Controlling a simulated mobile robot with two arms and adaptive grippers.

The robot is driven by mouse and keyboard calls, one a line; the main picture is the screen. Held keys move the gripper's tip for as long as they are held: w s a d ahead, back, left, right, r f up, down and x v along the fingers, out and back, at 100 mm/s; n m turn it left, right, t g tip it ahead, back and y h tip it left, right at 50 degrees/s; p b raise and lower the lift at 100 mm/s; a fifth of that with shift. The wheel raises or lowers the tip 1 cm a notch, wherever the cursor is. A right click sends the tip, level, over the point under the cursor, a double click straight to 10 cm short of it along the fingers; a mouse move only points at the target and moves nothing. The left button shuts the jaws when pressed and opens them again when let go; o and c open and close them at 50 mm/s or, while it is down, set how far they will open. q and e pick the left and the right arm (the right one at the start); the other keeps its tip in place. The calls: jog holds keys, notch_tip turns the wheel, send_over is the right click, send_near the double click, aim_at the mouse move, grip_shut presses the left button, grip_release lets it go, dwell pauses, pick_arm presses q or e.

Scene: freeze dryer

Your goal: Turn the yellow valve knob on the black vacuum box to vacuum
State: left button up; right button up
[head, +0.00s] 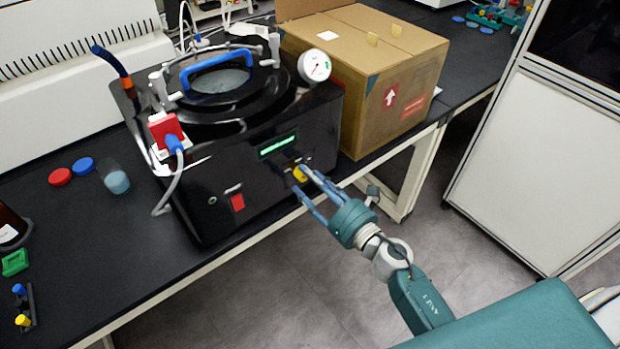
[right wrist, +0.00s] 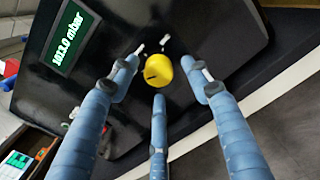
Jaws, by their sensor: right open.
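The black vacuum box (head: 270,190) stands on the dark bench in the head view. Its yellow valve knob (head: 300,174) is on the front face, below the green display. In the right wrist view the knob (right wrist: 159,72) is round, with a short dark mark on its left part. My right gripper (head: 300,179) is open at the front face, its fingers spread around the knob. In the right wrist view (right wrist: 162,72) one finger is left, one right and one below the knob; I cannot tell whether any touches it. My left gripper is not in view.
The display (right wrist: 72,36) reads 1013.0 mbar. A red switch (head: 238,202) is left of the knob. A round gauge (head: 314,66) sits on the box's top corner. A cardboard box (head: 385,95) stands close on the right. The floor before the bench is clear.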

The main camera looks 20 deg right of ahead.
jog(key=shift+w, duration=0.15)
jog(key=c, duration=1.1)
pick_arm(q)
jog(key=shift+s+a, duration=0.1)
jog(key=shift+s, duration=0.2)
pick_arm(e)
jog(key=shift+f, duration=0.1)
